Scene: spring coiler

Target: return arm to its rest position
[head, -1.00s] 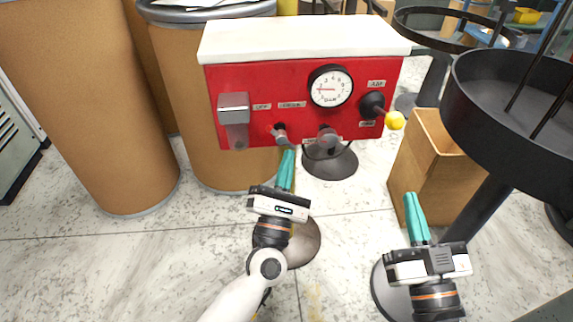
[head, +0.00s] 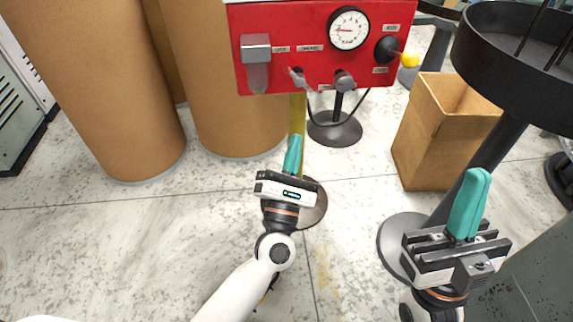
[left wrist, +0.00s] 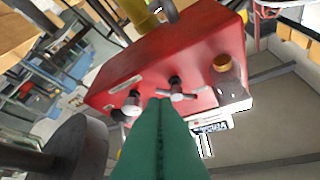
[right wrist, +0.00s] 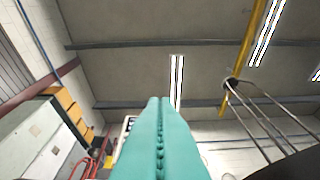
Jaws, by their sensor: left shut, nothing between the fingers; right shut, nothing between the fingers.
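My left gripper (head: 293,158) has its teal fingers together with nothing between them. It is below the red control box (head: 320,78) in the head view, apart from it. The left wrist view shows its closed fingers (left wrist: 160,140) and the underside of the red box (left wrist: 170,60) beyond. My right gripper (head: 470,203) is shut and empty at the lower right, pointing up. Its closed fingers (right wrist: 161,140) fill the lower middle of the right wrist view, against the ceiling.
A cardboard box (head: 440,130) and a black round tray (head: 520,55) on a post stand near my right gripper. Brown drums (head: 100,90) stand at the back left. A yellow-knobbed lever (head: 408,60) sticks out from the red box. The floor at left is clear.

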